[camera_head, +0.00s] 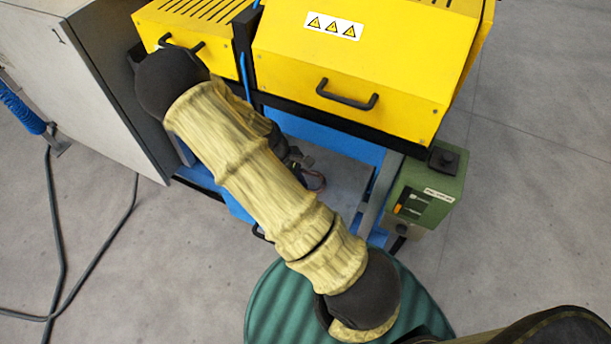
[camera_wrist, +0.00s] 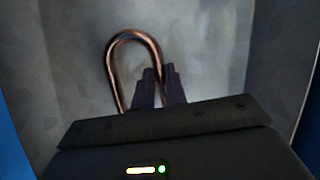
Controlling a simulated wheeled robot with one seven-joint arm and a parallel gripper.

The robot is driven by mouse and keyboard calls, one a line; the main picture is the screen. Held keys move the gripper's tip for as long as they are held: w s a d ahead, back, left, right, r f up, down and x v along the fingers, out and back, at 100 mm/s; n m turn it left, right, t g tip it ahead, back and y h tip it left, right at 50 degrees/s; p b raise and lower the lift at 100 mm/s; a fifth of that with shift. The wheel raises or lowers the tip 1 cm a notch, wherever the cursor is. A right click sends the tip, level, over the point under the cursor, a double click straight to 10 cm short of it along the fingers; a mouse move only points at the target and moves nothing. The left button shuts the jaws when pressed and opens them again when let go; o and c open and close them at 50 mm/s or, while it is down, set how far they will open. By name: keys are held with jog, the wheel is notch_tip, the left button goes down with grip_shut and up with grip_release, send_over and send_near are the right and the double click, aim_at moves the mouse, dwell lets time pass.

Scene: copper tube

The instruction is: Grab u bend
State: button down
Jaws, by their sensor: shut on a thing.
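The U bend (camera_wrist: 111,65) is a thin copper tube curved into a loop, seen in the wrist view left of centre. Its rounded end points up in the picture. My gripper (camera_wrist: 158,73) has its two dark fingers close together at the right leg of the bend and is shut on it. The lower ends of the tube are hidden behind my dark gripper body.
Grey metal surfaces (camera_wrist: 215,50) surround the bend, with blue parts at both sides. In the head view a yellow machine (camera_head: 370,60) with black handles stands at the back. A green control box (camera_head: 428,188) is to the right, a grey cabinet (camera_head: 75,85) to the left.

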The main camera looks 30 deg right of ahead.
notch_tip(320, 180, up, 14)
jog(key=p, duration=0.2)
jog(key=shift+s+a+f, duration=0.1)
jog(key=shift+f, duration=0.05)
dwell(0.5)
